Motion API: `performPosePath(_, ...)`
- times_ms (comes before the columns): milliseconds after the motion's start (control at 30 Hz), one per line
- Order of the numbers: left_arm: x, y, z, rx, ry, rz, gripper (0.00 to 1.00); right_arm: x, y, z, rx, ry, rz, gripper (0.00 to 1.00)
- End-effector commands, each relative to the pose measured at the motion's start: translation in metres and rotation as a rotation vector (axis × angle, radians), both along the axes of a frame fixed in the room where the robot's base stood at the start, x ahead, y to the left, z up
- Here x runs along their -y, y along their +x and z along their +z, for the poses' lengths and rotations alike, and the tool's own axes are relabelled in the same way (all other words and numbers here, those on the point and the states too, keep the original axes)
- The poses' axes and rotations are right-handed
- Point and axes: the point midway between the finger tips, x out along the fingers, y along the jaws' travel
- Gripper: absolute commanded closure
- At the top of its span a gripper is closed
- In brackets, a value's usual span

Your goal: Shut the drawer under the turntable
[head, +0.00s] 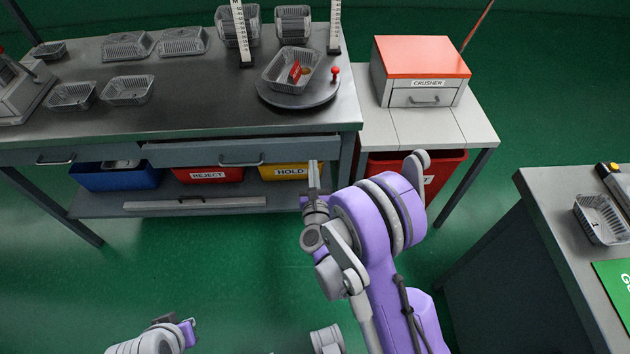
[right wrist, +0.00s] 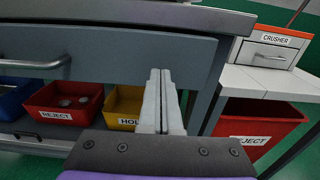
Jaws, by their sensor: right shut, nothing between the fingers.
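The drawer (head: 205,154) sits under the turntable's end of the grey workbench. Its front stands slightly forward of the bench frame, with a dark gap along its top edge; it looks a little open. Its bar handle (head: 241,163) also shows at the left in the right wrist view (right wrist: 35,64). The round turntable (head: 322,93) is on the bench top above. My right gripper (head: 313,166) is shut and empty, in front of the bench near the drawer's right end; its fingers also show in the right wrist view (right wrist: 160,75). My left gripper (head: 178,328) is low at the bottom edge, its fingers unclear.
Blue, red and yellow bins (head: 290,173) stand on the shelf below the drawer. A crusher box (head: 420,70) is on the side table at right. Open green floor lies in front of the bench.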

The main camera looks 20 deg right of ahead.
Motion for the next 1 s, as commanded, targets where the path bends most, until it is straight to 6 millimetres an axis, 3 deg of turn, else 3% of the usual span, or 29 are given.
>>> performPosePath(233,0.0,0.0,0.001,0.0,0.0,0.0,1.0,0.009,0.027,-0.001,0.0,0.0,0.0,1.0)
performPosePath(667,0.0,0.0,0.001,0.0,0.0,0.0,1.0,0.01,0.031,-0.001,0.0,-0.001,0.0,1.0)
performPosePath(1000,0.0,0.0,0.006,0.002,0.0,0.0,1.0,0.025,0.075,0.0,-0.001,-0.002,0.0,1.0)
